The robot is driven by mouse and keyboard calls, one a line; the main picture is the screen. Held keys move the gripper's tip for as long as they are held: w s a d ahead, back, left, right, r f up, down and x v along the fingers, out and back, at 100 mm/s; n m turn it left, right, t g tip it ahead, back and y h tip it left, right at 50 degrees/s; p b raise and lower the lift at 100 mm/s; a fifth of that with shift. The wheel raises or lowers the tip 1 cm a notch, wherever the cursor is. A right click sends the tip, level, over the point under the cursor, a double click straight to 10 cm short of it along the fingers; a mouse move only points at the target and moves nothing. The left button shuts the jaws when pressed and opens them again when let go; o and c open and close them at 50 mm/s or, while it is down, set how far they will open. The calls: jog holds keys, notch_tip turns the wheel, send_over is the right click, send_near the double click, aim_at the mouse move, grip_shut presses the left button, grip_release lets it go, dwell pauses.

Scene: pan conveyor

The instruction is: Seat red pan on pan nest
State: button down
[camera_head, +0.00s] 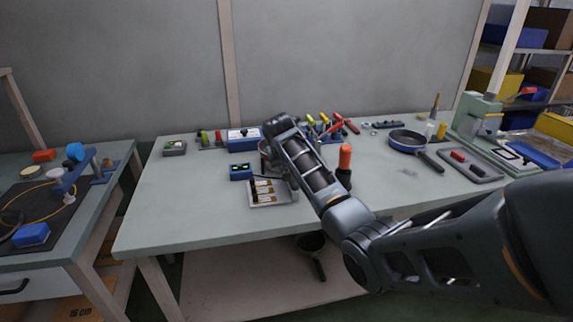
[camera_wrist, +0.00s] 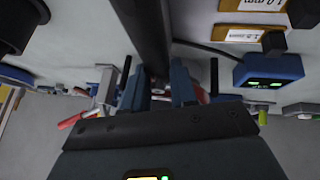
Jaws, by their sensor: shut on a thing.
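My gripper (camera_wrist: 158,88) is shut on a long dark bar (camera_wrist: 150,35), which looks like a handle and runs up out of the wrist view. Its far end is out of that view. A blue-rimmed pan (camera_head: 407,142) with a dark handle lies on the right of the table. A dark pan (camera_head: 312,243) shows below the table's front edge. I cannot tell which thing is the pan nest.
On the table (camera_head: 190,215), a tray (camera_head: 267,199) of labelled items lies near my gripper, with a blue box (camera_head: 241,172) beside it. An orange-topped tool (camera_head: 345,160) stands close to my arm. Several hand tools line the back. The front left is clear.

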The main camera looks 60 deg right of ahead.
jog(key=shift+f, duration=0.3)
jog(key=c, duration=1.1)
grip_release()
jog(key=o, duration=0.3)
jog(key=v, duration=0.7)
jog(key=shift+a+r, duration=0.2)
jog(key=shift+r, duration=0.1)
